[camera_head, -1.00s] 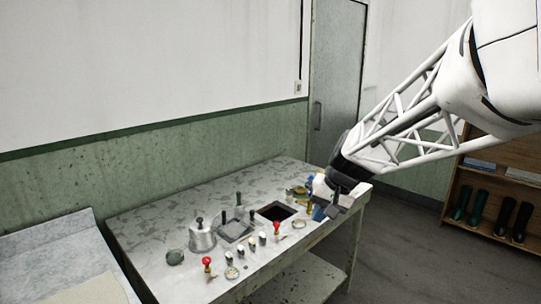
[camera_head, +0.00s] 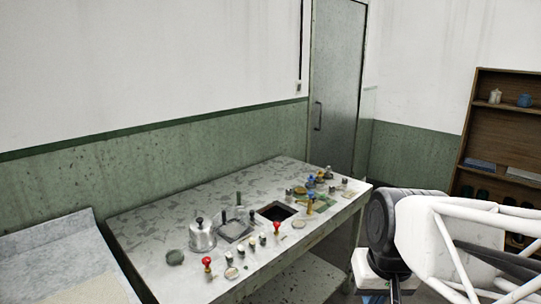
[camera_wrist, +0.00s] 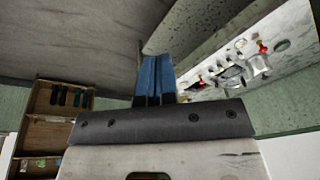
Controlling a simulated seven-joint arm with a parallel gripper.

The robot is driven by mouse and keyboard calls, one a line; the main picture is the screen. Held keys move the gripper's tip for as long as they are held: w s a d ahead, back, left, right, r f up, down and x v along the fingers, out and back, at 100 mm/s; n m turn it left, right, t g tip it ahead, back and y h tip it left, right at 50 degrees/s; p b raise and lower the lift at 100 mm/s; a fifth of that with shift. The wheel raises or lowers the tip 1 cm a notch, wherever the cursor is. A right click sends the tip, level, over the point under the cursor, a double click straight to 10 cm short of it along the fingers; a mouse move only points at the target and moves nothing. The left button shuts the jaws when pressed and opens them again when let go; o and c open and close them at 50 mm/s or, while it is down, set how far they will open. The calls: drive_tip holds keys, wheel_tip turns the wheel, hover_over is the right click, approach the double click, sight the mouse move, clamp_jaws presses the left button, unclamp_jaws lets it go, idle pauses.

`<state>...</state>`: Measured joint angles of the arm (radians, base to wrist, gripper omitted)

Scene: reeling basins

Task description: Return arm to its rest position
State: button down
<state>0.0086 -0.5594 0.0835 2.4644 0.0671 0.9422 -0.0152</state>
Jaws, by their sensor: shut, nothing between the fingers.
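My gripper (camera_wrist: 155,76) shows in the wrist view with its two blue fingers side by side, shut and empty. In the head view my gripper (camera_head: 380,297) is at the lower right, off the right front side of the table and apart from it; its fingertips are partly cut off by the frame's bottom edge. My white lattice arm fills the lower right corner. The work table (camera_head: 150,225) carries several small items and also shows at the right of the wrist view (camera_wrist: 300,72).
On the table stand a metal pot (camera_head: 202,238), a dark square opening (camera_head: 277,212), red-topped tools (camera_head: 207,263) and small blue and yellow items (camera_head: 311,197). A wooden shelf (camera_head: 484,128) stands at the right wall. A second bench (camera_head: 60,250) is at the left. Floor lies below the gripper.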

drive_tip(key=shift+h, duration=0.4)
drive_tip(key=shift+s+d+f, duration=0.2)
drive_tip(key=shift+s, duration=0.5)
drive_tip(key=shift+s+d+f, duration=0.15)
drive_tip(key=shift+s+f, duration=0.1)
drive_tip(key=shift+s, duration=0.45)
drive_tip(key=shift+s+d+f, duration=0.2)
drive_tip(key=shift+s, duration=0.5)
